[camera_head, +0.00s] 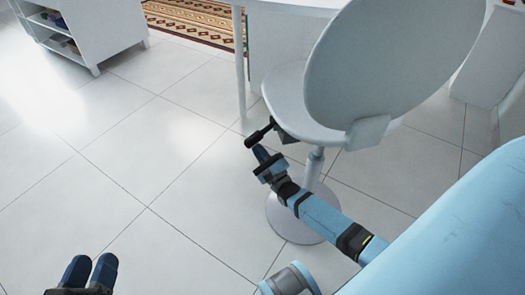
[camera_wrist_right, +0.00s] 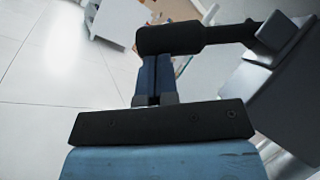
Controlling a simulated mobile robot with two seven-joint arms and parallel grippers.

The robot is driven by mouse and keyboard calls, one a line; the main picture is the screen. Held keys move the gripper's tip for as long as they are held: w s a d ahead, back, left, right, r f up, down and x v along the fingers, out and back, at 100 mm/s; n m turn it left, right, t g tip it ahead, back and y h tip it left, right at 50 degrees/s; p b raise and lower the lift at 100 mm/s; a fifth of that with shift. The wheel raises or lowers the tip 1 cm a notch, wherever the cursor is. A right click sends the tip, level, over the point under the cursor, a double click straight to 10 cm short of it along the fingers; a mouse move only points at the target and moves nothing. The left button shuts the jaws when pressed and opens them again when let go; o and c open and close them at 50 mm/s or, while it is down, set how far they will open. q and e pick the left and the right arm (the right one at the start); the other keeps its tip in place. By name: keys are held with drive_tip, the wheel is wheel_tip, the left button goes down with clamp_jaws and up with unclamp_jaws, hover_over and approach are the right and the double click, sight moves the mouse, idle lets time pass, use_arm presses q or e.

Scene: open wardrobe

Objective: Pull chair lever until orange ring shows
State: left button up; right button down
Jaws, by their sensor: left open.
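The chair lever (camera_head: 258,134) is a black handle sticking out to the left from under the seat of the white chair (camera_head: 290,95). In the right wrist view the lever (camera_wrist_right: 172,38) lies across the top of my fingers. My right gripper (camera_head: 261,154) is just below the lever, at its handle. Its dark blue fingers (camera_wrist_right: 156,75) are close together, and their tips are hidden behind the handle. They look shut, with the handle at the tips rather than clearly between them. No orange ring is visible. My left gripper (camera_head: 90,272) is open and empty at the lower left.
The chair's round base (camera_head: 290,222) stands on the tiled floor. A white desk (camera_head: 240,60) is behind the chair, with a patterned rug (camera_head: 195,20) beyond. A white shelf unit (camera_head: 95,30) stands at upper left. The floor at left is clear.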

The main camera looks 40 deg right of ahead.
sight(250, 145)
drive_tip(key=shift+w+a+r+m+t+h, duration=0.2)
drive_tip(key=shift+a+r+m+h, duration=0.1)
drive_tip(key=shift+a+r+m, duration=0.25)
drive_tip(key=shift+w+a+r+m+t+h, duration=0.1)
drive_tip(key=shift+w+a+r+m+h, duration=0.15)
drive_tip(key=shift+a+r+m, duration=0.3)
drive_tip(key=shift+a+r+m+h, duration=0.15)
drive_tip(key=shift+r+m+h, duration=0.05)
drive_tip(key=shift+m+h, duration=0.3)
drive_tip(key=shift+a+r+m+h, duration=0.15)
drive_tip(key=shift+m+h, duration=0.2)
drive_tip(key=shift+m, duration=0.15)
